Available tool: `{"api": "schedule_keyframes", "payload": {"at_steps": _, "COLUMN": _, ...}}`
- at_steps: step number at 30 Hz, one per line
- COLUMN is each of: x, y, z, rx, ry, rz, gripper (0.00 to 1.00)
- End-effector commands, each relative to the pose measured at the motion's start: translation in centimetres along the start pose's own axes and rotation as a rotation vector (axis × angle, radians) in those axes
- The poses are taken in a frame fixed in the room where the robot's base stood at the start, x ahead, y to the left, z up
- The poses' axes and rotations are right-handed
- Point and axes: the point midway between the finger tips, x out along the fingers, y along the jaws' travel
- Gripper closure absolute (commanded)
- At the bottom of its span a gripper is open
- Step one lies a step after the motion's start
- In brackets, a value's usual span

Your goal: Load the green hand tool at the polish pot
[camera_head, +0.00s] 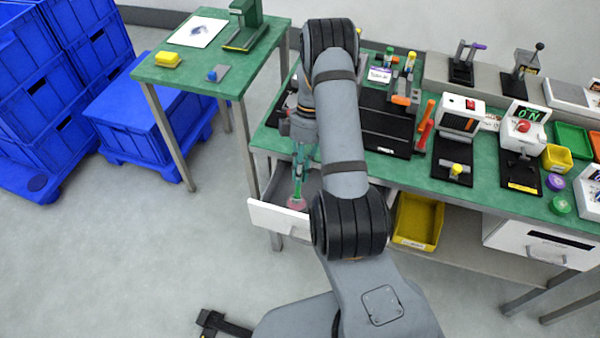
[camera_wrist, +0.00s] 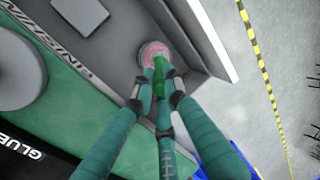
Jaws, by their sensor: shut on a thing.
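My gripper (camera_head: 299,172) has teal fingers and points down over an open drawer. It is shut on the green hand tool (camera_wrist: 159,78), which also shows as a thin green upright piece in the head view (camera_head: 298,182). The polish pot (camera_wrist: 152,50), round with a pink top, sits in the drawer near its front wall; it shows in the head view (camera_head: 296,204) too. The tool's lower end is over the pink surface and appears to meet it. I cannot tell whether they touch or how deep the end goes.
The open drawer (camera_head: 278,219) has a white front panel. A light grey square (camera_wrist: 80,12) lies deeper inside it. The green workbench (camera_head: 480,190) above carries several fixtures. A yellow bin (camera_head: 418,222) stands on the shelf right of the drawer.

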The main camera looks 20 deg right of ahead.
Motion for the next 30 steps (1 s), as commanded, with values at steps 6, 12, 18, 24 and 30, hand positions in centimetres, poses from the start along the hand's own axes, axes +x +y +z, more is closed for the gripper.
{"api": "schedule_keyframes", "payload": {"at_steps": 6, "x": 0.31, "y": 0.12, "z": 0.01, "rx": 0.000, "ry": 0.000, "rz": 0.000, "gripper": 1.00}}
{"api": "schedule_keyframes", "payload": {"at_steps": 12, "x": 0.53, "y": 0.20, "z": 0.02, "rx": 0.000, "ry": 0.000, "rz": 0.000, "gripper": 1.00}}
{"api": "schedule_keyframes", "payload": {"at_steps": 18, "x": 0.76, "y": 0.28, "z": 0.02, "rx": 0.000, "ry": 0.000, "rz": 0.000, "gripper": 1.00}}
{"api": "schedule_keyframes", "payload": {"at_steps": 24, "x": 0.87, "y": 0.33, "z": 0.02, "rx": 0.000, "ry": 0.000, "rz": 0.000, "gripper": 1.00}}
{"api": "schedule_keyframes", "payload": {"at_steps": 30, "x": 0.87, "y": 0.33, "z": 0.03, "rx": 0.000, "ry": 0.000, "rz": 0.000, "gripper": 1.00}}
